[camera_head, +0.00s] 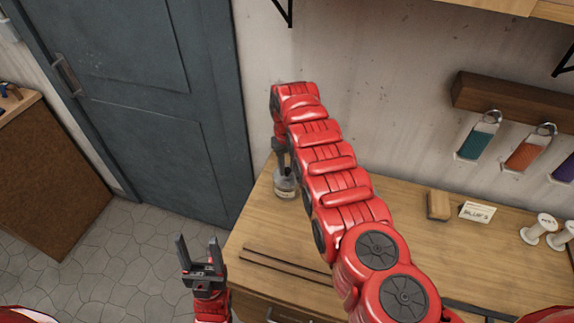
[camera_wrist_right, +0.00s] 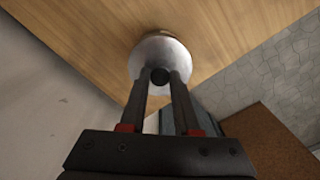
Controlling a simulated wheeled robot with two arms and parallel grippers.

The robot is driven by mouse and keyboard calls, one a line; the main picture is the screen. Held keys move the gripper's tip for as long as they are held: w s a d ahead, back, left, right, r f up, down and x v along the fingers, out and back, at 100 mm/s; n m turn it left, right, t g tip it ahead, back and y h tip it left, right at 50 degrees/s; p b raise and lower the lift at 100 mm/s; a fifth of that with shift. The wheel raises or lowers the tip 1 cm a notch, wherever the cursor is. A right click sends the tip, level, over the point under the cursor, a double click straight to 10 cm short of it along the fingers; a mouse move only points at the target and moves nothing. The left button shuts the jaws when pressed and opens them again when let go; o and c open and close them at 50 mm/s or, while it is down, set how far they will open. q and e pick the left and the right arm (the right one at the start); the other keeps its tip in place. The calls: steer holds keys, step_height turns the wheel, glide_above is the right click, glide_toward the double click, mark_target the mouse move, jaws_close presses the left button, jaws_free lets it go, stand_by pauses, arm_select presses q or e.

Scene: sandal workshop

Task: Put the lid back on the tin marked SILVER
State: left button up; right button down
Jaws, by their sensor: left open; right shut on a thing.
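A small tin (camera_head: 287,189) with a pale label stands near the left end of the wooden bench; its lettering is too small to read. My right gripper (camera_head: 282,163) points down over it, shut on the dark knob of a round grey lid (camera_wrist_right: 146,62). In the right wrist view, my right gripper's fingertips (camera_wrist_right: 160,79) pinch this knob. The lid is at the tin's top and hides most of it; I cannot tell whether it is fully seated. My left gripper (camera_head: 199,247) is open and empty, left of the bench edge over the floor.
Dark strips (camera_head: 285,262) lie near the bench's front left. A wooden block (camera_head: 438,205), a name card (camera_head: 477,212) and white spools (camera_head: 538,229) stand to the right. Coloured tags (camera_head: 478,138) hang from a wall rack (camera_head: 500,98). My right arm covers the bench's middle.

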steer(key=shift+s, duration=0.1)
steer(key=shift+r+p, duration=0.1)
steer(key=shift+p, duration=0.3)
stand_by(0.5)
steer(key=shift+f+b, duration=0.25)
steer(key=shift+b, duration=0.1)
stand_by(1.4)
steer(key=c, duration=0.6)
jaws_free()
steer(key=shift+o, duration=0.5)
steer(key=o, duration=0.4)
steer(key=shift+r, duration=0.1)
